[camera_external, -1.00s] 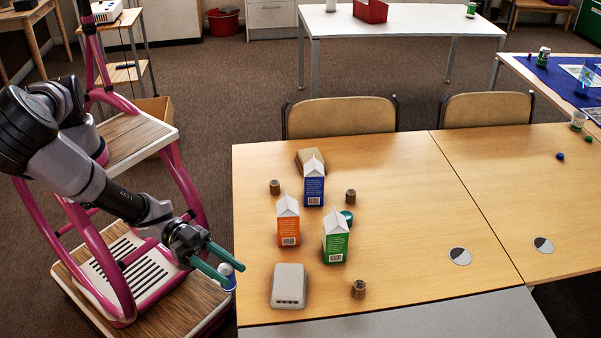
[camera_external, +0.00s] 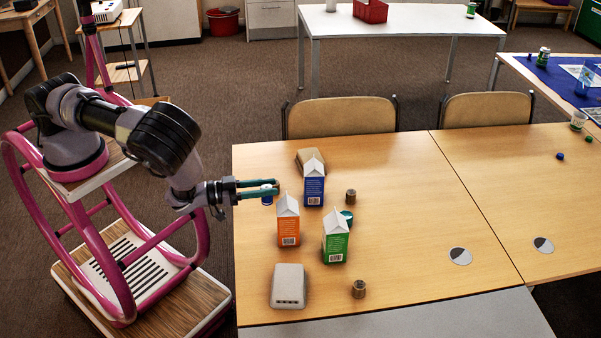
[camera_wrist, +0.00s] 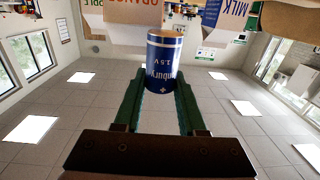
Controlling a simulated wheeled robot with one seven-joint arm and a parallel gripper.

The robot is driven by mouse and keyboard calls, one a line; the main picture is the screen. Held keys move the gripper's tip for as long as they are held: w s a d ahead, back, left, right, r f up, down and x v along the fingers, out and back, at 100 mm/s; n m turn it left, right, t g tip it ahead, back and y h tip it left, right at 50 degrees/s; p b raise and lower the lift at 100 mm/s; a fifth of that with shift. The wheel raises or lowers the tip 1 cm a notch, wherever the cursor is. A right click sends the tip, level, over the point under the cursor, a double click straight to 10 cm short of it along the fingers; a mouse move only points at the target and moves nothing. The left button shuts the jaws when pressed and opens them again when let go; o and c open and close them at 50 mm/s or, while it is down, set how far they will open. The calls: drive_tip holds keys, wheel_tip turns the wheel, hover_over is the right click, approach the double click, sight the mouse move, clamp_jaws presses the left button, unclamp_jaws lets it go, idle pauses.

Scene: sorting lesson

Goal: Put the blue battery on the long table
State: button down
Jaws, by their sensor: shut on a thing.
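The blue battery (camera_external: 267,200) is held upright between the fingers of my gripper (camera_external: 276,186), above the left side of the long wooden table (camera_external: 400,200).
An orange carton (camera_external: 289,224), a blue carton (camera_external: 314,188) and a green carton (camera_external: 336,240) stand near the gripper. A grey box (camera_external: 289,286) and small brown cylinders (camera_external: 358,289) are around them. The table's middle is clear. A white table (camera_external: 400,24) stands behind.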

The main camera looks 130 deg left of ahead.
drive_tip(key=s+a+f+n+g+y, duration=0.2)
drive_tip(key=s+a, duration=0.3)
drive_tip(key=s, duration=0.4)
drive_tip(key=shift+s+a+f+n+g, duration=0.2)
drive_tip(key=shift+a+n+g, duration=0.2)
drive_tip(key=shift+g, duration=0.4)
drive_tip(key=shift+f, duration=0.1)
wheel_tip(320, 180, down, 10)
drive_tip(key=shift+r, duration=0.25)
drive_tip(key=shift+f, duration=0.1)
drive_tip(key=shift+c, duration=2.4)
unclamp_jaws()
drive_tip(key=shift+d+f, duration=0.1)
drive_tip(key=shift+d, duration=0.05)
drive_tip(key=v, duration=1)
drive_tip(key=shift+w+d, duration=0.2)
drive_tip(key=shift+d, duration=0.25)
